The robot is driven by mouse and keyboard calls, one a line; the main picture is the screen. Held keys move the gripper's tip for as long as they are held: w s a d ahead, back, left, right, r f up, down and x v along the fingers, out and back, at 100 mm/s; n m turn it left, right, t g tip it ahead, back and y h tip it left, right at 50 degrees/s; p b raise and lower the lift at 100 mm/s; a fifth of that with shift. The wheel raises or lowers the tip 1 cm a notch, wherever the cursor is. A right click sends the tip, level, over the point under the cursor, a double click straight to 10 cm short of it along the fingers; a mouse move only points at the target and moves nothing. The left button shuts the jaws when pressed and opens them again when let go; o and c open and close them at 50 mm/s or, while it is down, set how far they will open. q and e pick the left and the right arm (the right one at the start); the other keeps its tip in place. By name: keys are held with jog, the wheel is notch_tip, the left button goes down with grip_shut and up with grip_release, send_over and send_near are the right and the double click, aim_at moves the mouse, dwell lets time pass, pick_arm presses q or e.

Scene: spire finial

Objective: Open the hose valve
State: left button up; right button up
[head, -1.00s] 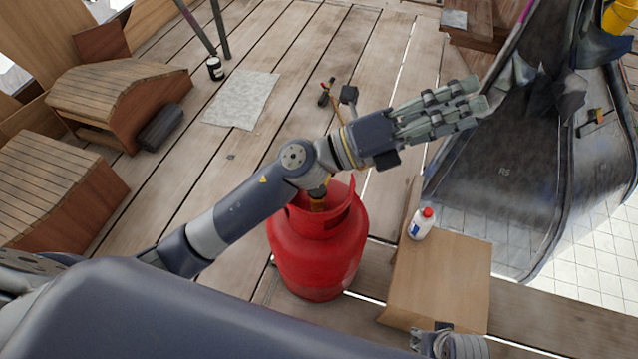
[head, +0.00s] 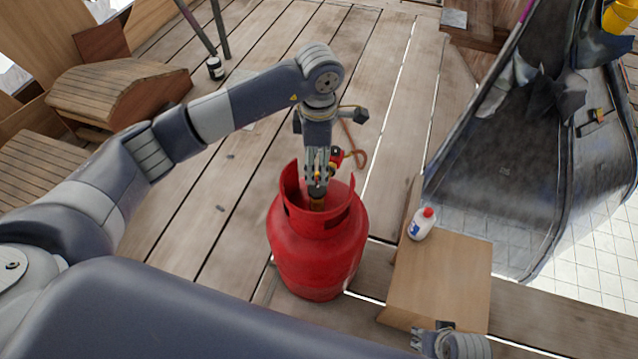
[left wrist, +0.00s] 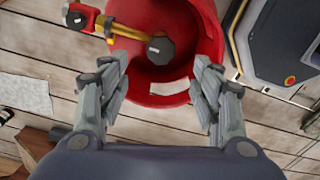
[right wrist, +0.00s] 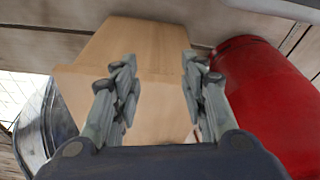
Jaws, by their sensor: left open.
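The red gas cylinder (head: 318,250) stands upright on the plank floor. At its collar is a red-and-yellow valve piece (head: 337,156), with an orange-brown hose (head: 358,152) beside it. In the left wrist view, the red piece (left wrist: 84,18) joins a yellow-brass stem (left wrist: 125,31) that ends in a dark knob (left wrist: 160,50) inside the collar. My left gripper (head: 318,182) points down into the collar opening. Its fingers are open and apart on either side of the knob, with no contact visible. My right gripper (right wrist: 160,65) is open and empty, facing a cardboard box (right wrist: 135,50).
The cardboard box (head: 440,280) stands right of the cylinder, with a white red-capped bottle (head: 421,224) at its back edge. A dark curved shell (head: 510,170) lies further right. Wooden blocks (head: 120,90) stand at the left. The planks behind the cylinder are mostly clear.

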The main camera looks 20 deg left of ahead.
aim_at(319, 189)
pick_arm(q)
notch_tip(319, 189, down, 8)
jog(key=shift+d+r+b, duration=0.1)
jog(key=shift+b, duration=0.4)
jog(key=shift+f, duration=0.75)
pick_arm(e)
jog(key=shift+w+r, duration=0.15)
jog(key=shift+r, duration=0.95)
jog(key=shift+w+r, duration=0.1)
jog(key=shift+r, duration=1)
pick_arm(q)
jog(key=shift+c, duration=0.6)
jog(key=c, duration=1)
